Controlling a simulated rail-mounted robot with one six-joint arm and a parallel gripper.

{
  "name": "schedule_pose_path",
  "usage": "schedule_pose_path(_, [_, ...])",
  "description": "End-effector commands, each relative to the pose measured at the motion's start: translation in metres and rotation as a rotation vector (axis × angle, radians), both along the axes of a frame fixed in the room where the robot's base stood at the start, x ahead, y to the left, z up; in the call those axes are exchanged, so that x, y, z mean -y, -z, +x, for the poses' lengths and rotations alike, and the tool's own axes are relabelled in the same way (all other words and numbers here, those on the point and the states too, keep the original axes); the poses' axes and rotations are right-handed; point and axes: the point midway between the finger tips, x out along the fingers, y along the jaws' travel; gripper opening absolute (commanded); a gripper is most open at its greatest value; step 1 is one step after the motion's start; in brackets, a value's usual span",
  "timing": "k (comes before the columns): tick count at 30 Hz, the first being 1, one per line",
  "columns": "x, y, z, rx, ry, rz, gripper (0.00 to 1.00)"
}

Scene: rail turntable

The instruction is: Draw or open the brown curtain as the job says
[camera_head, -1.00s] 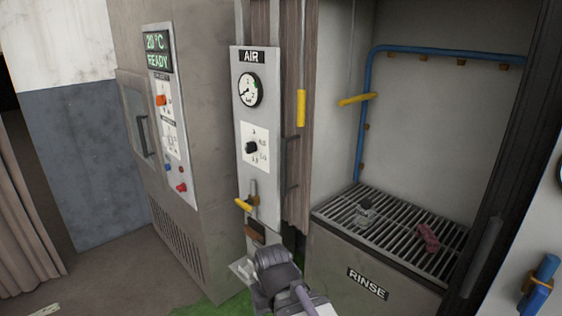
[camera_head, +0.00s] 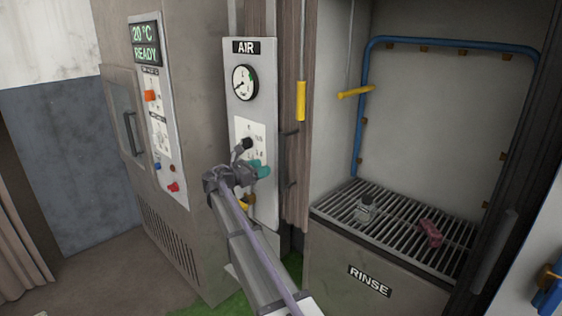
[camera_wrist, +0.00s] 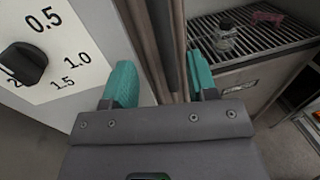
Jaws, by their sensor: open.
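A brown curtain (camera_head: 297,205) hangs gathered in a narrow bundle at the left side of the rinse booth, beside the AIR panel. Its folds show in the wrist view (camera_wrist: 179,38) beyond my fingers. A dark upright bar or handle (camera_head: 290,158) stands at the bundle. My gripper (camera_head: 261,168) is in front of the lower AIR panel, left of the curtain. In the wrist view its two teal fingers (camera_wrist: 162,80) are spread apart, with nothing held between them. Contact with the curtain cannot be made out.
The AIR panel (camera_head: 236,110) with gauge and knob is close on the left. The rinse booth stands open, with a grate (camera_head: 395,220) holding a small jar (camera_head: 366,208) and a pink piece (camera_head: 430,233). A yellow pull (camera_head: 301,101) hangs by the curtain. Another brownish curtain (camera_head: 18,235) hangs far left.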

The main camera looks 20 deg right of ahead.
Motion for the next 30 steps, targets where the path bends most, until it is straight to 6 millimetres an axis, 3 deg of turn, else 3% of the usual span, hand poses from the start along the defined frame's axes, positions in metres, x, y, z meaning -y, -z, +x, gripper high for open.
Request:
schedule_pose_path(7, [0.012, 0.0, 0.001, -0.017, 0.002, 0.0, 0.53])
schedule_pose_path(19, [0.096, 0.001, 0.016, -0.014, 0.003, 0.002, 0.53])
schedule_pose_path(30, [0.107, 0.001, 0.017, -0.015, 0.001, 0.003, 0.52])
